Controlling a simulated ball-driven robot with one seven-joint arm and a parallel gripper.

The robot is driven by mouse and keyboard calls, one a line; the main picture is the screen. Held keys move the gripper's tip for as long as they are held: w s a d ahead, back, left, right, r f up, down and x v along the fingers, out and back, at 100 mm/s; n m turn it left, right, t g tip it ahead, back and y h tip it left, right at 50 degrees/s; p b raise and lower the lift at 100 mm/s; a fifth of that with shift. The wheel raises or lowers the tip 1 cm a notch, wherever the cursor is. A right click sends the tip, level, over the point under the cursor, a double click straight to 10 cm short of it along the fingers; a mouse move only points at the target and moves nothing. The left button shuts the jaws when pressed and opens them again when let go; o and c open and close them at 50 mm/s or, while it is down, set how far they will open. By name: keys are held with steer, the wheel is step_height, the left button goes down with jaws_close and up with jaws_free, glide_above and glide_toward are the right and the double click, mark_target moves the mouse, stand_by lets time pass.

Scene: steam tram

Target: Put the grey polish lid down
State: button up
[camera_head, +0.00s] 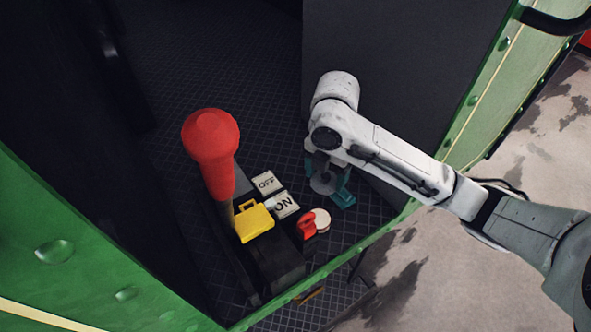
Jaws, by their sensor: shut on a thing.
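My gripper (327,184) has teal fingers and is shut on the grey polish lid (323,183), a round grey disc that looks tilted. The lid is over the dark chequered floor, to the right of the ON plate. I cannot tell how high it is above the surface below. The far finger is partly hidden by my arm and the lid.
A pale round tin (320,220) and a small red object (307,225) stand just below the lid. A yellow case (254,222), an OFF plate (267,182), an ON plate (285,204) and a tall red-topped lever (211,150) are left. Green walls (60,245) border the space.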

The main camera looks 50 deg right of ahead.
mark_target(298, 181)
steer(key=w+d+f+b, duration=0.1)
steer(key=w+f, duration=0.1)
steer(key=w, duration=0.1)
steer(key=w+d+f+b, duration=0.1)
steer(key=w+f+b, duration=0.1)
steer(key=w+f, duration=0.1)
steer(key=w+d+f+b, duration=0.1)
steer(key=w+f, duration=0.1)
steer(key=w, duration=0.1)
steer(key=shift+w+f, duration=0.2)
steer(key=shift+w, duration=0.1)
steer(key=shift+w+d+f, duration=0.1)
steer(key=shift+w+d, duration=0.05)
steer(key=shift+w, duration=0.1)
steer(key=shift+w+d+f, duration=0.1)
steer(key=shift+w+f, duration=0.2)
steer(key=shift+f, duration=0.15)
steer(key=shift+w+f+p, duration=0.15)
steer(key=shift+f+p, duration=0.45)
steer(key=shift+f, duration=1.1)
steer(key=shift+f, duration=0.2)
steer(key=o, duration=1)
